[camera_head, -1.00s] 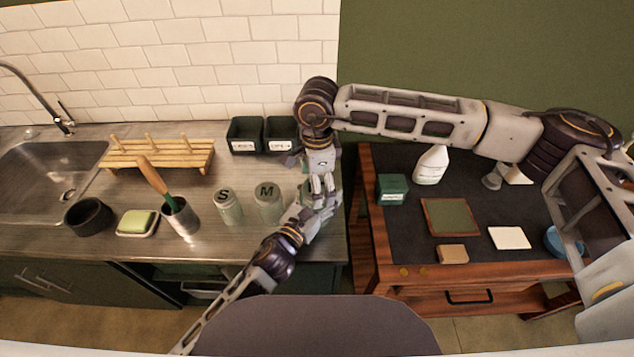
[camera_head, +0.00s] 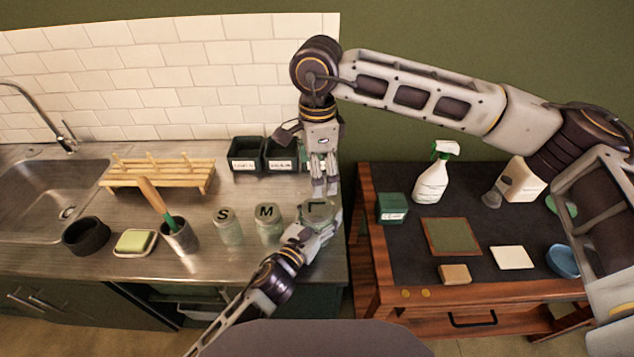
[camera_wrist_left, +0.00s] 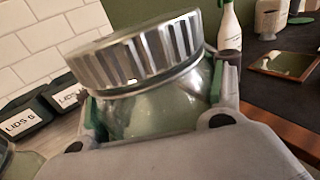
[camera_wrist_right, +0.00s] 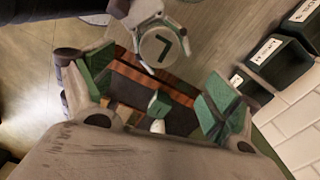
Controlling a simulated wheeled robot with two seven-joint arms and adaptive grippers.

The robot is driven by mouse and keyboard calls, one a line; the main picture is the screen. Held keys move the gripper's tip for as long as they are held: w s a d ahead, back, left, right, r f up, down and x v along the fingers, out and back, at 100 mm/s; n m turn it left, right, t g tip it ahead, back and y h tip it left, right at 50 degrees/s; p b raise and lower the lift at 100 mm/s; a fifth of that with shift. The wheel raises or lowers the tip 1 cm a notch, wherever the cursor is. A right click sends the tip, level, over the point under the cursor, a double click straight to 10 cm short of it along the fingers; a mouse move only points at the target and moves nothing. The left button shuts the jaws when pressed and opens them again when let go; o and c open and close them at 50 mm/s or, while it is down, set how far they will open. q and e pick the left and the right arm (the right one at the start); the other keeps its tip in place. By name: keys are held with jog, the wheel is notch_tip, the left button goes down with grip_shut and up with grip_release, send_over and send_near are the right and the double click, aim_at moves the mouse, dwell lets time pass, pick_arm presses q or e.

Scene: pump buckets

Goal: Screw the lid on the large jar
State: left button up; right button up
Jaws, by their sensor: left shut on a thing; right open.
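The large jar (camera_wrist_left: 160,112) is clear glass and stands at the counter's right end. My left gripper (camera_head: 318,232) is shut on its body from the front. A ribbed silver lid (camera_wrist_left: 138,52) sits on the jar's mouth; its top, marked L, faces up in the head view (camera_head: 318,209) and in the right wrist view (camera_wrist_right: 161,45). I cannot tell how tightly it sits. My right gripper (camera_head: 325,188) points down just above and behind the lid, open and empty. Its spread fingers also show in the right wrist view (camera_wrist_right: 158,92), with the lid beyond them.
Jars marked S (camera_head: 228,228) and M (camera_head: 268,224) stand left of the large jar. A utensil cup (camera_head: 180,238), sponge dish (camera_head: 134,243) and wooden rack (camera_head: 158,176) are further left. A dark-topped cart (camera_head: 400,262) with a spray bottle (camera_head: 432,180) stands right.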

aim_at(323, 199)
dwell(0.3)
pick_arm(q)
jog(key=o, duration=2.1)
jog(key=shift+c, duration=0.2)
jog(key=shift+r, duration=0.1)
jog(key=shift+r, duration=4.85)
